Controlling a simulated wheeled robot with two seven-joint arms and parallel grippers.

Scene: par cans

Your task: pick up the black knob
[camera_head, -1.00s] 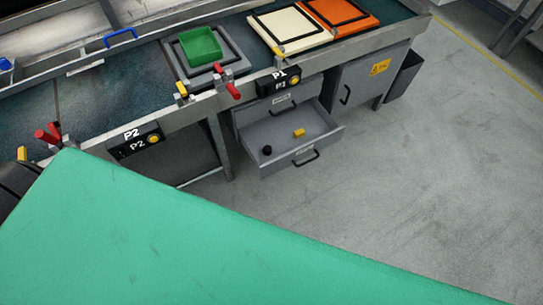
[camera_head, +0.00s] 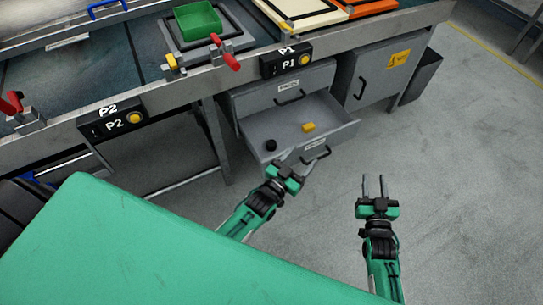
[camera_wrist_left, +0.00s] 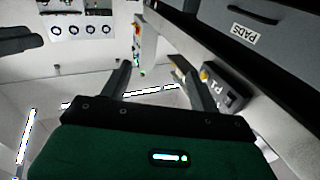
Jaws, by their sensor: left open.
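The black knob (camera_head: 271,145) lies in the open grey drawer (camera_head: 335,137), toward its left front part. A yellow block (camera_head: 308,127) lies in the same drawer, to the right of the knob. My left gripper (camera_head: 297,158) is open and empty, with its fingers close to the drawer's front in the head view. Its two open fingers also show in the left wrist view (camera_wrist_left: 158,85), with nothing between them. My right gripper (camera_head: 373,182) is open and empty, to the right of the drawer above the floor.
A closed drawer (camera_head: 290,91) sits above the open one. A cabinet with a warning label (camera_head: 398,58) stands to the right. The conveyor frame with the P1 box (camera_head: 286,62) runs above. The floor at the right (camera_head: 460,180) is clear.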

